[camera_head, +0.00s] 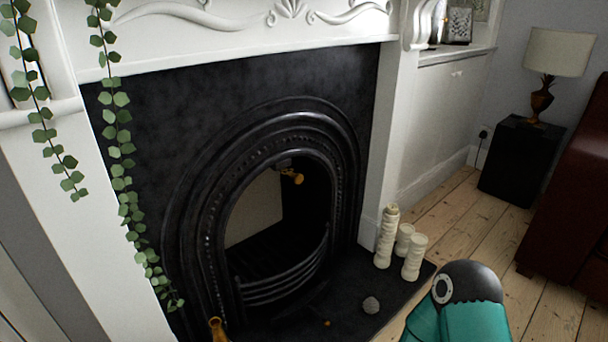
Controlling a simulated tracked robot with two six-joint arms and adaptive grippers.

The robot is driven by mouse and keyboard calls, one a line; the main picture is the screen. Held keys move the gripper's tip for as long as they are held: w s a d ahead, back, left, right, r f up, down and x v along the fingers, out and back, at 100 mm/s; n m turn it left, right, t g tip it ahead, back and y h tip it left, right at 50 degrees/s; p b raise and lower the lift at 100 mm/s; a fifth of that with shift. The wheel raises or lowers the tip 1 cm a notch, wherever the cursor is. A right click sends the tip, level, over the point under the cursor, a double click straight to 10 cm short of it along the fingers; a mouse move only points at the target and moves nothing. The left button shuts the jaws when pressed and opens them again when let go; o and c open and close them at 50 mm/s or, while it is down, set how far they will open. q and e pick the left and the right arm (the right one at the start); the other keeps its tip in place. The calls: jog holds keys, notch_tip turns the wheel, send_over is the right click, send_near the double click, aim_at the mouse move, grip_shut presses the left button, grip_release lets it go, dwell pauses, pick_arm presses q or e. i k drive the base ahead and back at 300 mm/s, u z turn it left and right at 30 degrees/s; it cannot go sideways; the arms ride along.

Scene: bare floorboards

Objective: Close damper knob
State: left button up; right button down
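A brass-coloured damper knob (292,176) sits under the top of the arched opening of the black fireplace (215,225). A small dark fitting is just behind it. I cannot tell from its look whether the damper is open or closed. Neither of my grippers shows. A teal and black part of what looks like my arm shows at the bottom right, apart from the fireplace.
A brass object (217,329) is at the bottom edge. Ivy (122,150) hangs at left. Bare floorboards (460,222) lie right, before a black box (515,160) with a lamp.

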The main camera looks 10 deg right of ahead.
aim_at(298, 177)
jog(key=z, duration=1.4)
jog(key=i, duration=0.15)
jog(key=u, duration=2.6)
jog(key=k, duration=0.5)
jog(key=z, duration=0.8)
jog(key=i, duration=0.55)
jog(key=z, duration=0.15)
